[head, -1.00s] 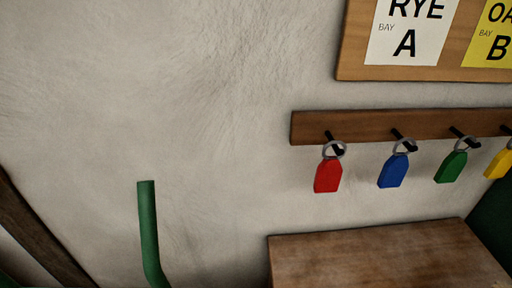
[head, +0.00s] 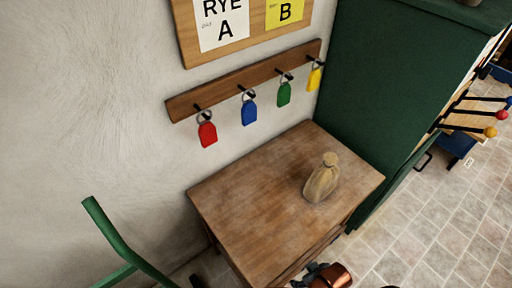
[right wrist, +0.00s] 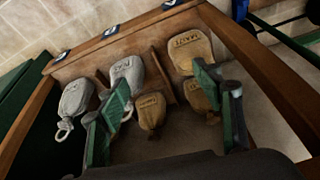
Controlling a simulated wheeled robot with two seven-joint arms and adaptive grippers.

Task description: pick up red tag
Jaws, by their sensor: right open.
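The red tag (head: 207,134) hangs by a metal ring from the leftmost peg of a wooden peg rail (head: 240,83) on the wall, in the head view. Blue (head: 249,113), green (head: 284,95) and yellow (head: 314,79) tags hang to its right. My right gripper (head: 308,274) shows partly at the bottom edge, beyond the front of the table and well below the tag. In the right wrist view my right gripper (right wrist: 163,84) is open, with nothing held between its green fingers. The red tag is not in that view. My left gripper is not in view.
A tall green cabinet (head: 375,90) stands at right. A green tube (head: 110,230) rises at lower left. Several labelled sacks (right wrist: 190,52) lie in a wooden-framed compartment beyond my right fingers.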

